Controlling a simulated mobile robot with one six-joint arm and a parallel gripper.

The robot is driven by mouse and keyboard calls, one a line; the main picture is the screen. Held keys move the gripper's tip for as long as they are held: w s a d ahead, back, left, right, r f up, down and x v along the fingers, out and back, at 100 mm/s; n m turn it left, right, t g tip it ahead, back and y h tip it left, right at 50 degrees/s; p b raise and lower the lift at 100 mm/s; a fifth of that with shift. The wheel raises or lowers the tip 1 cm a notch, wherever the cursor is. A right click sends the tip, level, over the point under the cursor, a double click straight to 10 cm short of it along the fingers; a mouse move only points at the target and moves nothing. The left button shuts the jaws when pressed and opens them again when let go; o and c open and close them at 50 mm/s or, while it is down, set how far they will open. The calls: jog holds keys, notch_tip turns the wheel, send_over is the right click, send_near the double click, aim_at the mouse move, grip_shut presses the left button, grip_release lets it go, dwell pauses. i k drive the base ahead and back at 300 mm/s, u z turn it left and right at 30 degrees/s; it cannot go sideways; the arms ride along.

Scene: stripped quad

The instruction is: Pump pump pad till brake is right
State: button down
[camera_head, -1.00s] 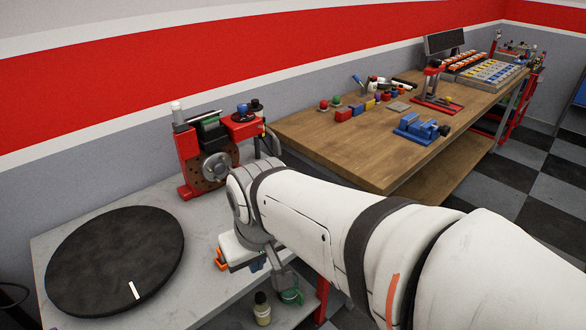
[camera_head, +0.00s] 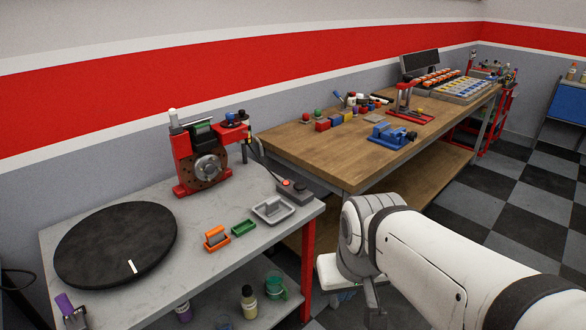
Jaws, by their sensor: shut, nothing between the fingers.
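The brake rig (camera_head: 205,168), a red frame with a dark disc and silver hub, stands upright at the back of the grey bench. I cannot tell for certain which part is the pump pad. My gripper (camera_head: 347,296) hangs under my wrist, right of the bench and apart from the rig and box. Its fingers look shut and empty, though they are partly hidden and small.
A black round disc (camera_head: 116,244) with a white mark lies on the bench's left. An orange holder (camera_head: 217,239), green tray (camera_head: 244,228) and grey tray (camera_head: 272,209) lie near the front. A wooden bench (camera_head: 350,150) with a blue vise (camera_head: 392,136) stands behind right.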

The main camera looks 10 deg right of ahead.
aim_at(299, 186)
jog(key=z, duration=0.2)
jog(key=i, duration=1.1)
jog(key=u, duration=0.15)
